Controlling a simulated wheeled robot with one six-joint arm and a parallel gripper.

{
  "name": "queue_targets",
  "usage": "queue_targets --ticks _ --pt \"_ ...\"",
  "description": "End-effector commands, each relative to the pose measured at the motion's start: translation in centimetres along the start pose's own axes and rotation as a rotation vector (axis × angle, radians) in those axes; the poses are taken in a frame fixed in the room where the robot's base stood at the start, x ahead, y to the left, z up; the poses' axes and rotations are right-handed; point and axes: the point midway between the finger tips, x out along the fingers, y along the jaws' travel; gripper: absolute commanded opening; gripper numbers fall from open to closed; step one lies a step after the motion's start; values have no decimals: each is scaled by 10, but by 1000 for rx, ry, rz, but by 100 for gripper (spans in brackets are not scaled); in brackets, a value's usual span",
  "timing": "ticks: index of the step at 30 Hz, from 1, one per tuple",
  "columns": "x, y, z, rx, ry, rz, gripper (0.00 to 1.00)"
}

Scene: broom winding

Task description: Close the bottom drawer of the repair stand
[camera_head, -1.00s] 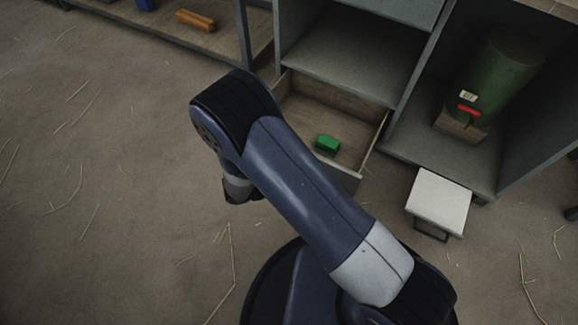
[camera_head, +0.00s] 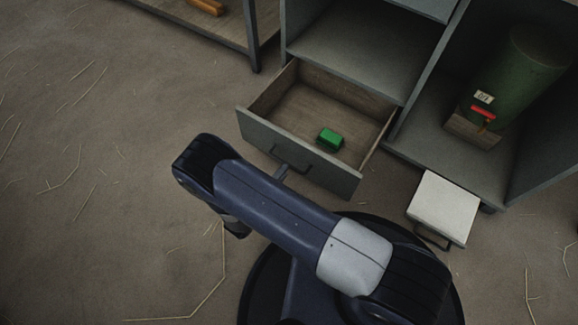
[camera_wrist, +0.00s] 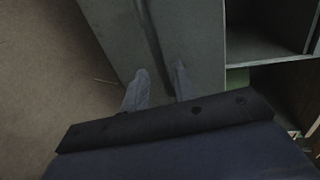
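The bottom drawer (camera_head: 258,140) of the repair stand is pulled out in the head view. Its grey front with a dark bar handle (camera_head: 303,166) faces my arm. A green block (camera_head: 330,139) lies inside it. My gripper (camera_wrist: 158,82) shows in the wrist view with its two grey fingers apart, in front of a grey panel that looks like the drawer front (camera_wrist: 205,45). A dark strip runs up the panel beyond the fingers; I cannot tell whether they touch it. In the head view my arm hides most of the gripper.
The repair stand (camera_head: 345,55) has an open shelf above the drawer. A green cylinder with a red part (camera_head: 515,75) stands in the right bay. A small white-topped box or drawer (camera_head: 443,207) with a dark handle sticks out low at right. Bare floor (camera_head: 90,190) lies left.

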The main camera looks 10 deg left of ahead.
Motion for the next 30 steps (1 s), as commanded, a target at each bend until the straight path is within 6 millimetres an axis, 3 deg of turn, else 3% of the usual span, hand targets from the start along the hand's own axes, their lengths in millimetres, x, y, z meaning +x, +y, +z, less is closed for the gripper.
queue_targets --ticks 3,9,20,30 --pt "21 2 -1 2 4 0 27" --pt "41 1 0 2 2 0 27" --pt "46 0 0 1 0 1 27" --pt "46 0 0 1 1 1 0"
